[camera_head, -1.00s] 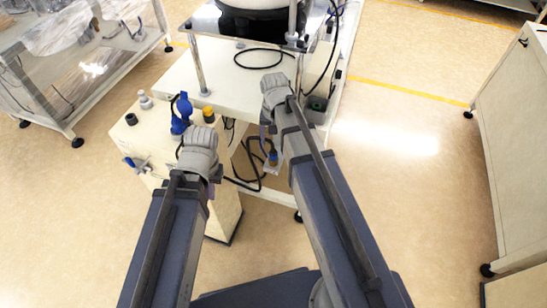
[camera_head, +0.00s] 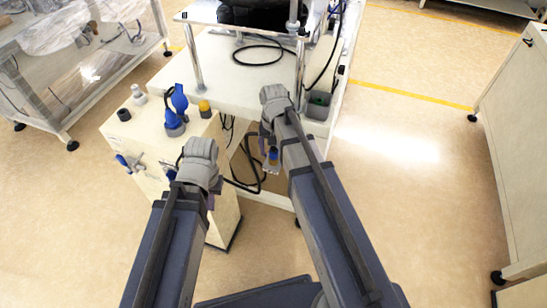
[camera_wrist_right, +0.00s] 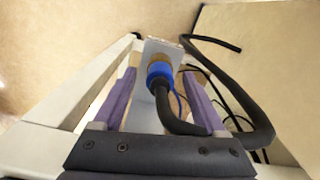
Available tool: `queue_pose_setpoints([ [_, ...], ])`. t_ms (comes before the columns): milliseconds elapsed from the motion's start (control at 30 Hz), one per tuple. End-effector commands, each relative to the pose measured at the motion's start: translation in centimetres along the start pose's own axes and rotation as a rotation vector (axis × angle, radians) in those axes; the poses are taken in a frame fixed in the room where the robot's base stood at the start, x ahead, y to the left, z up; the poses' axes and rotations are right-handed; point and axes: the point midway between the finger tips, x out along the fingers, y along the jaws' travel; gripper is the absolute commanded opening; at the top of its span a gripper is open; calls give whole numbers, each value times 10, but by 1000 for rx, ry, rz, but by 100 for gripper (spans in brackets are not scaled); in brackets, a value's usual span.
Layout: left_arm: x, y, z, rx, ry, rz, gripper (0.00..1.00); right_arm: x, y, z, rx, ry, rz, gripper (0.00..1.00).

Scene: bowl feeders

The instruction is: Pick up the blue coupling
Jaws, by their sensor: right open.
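The blue coupling (camera_wrist_right: 160,71) is a blue ring with a brass-coloured part above it and a black hose below, against a pale metal plate (camera_wrist_right: 164,46). It also shows small beside the right arm in the head view (camera_head: 273,155). My right gripper (camera_wrist_right: 159,76) is open, its two purple fingers on either side of the coupling in the picture, with visible gaps. How far ahead of the fingertips the coupling lies is hard to tell. My left gripper (camera_head: 212,196) hangs over the cream cabinet's front; its fingers are mostly hidden by its wrist.
The cream cabinet (camera_head: 160,150) carries a blue fitting (camera_head: 176,112), a yellow-topped fitting (camera_head: 205,109) and dark caps. Black cables (camera_head: 244,170) hang beside the coupling. A bench (camera_head: 225,60) with metal posts stands behind. Floor to the right is clear up to a pale cabinet (camera_head: 515,150).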

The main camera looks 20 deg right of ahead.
Motion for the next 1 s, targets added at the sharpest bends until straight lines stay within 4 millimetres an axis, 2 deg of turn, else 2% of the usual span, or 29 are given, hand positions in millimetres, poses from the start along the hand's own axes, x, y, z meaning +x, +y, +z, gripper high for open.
queue_pose_setpoints([
  [167, -1, 0, 0, 0, 0, 0, 0, -1, 0, 0, 0, 0, 0, 73],
  [800, -1, 0, 0, 0, 0, 0, 0, -1, 0, 0, 0, 0, 0, 1],
  [1000, -1, 0, 0, 0, 0, 0, 0, -1, 0, 0, 0, 0, 0, 0],
])
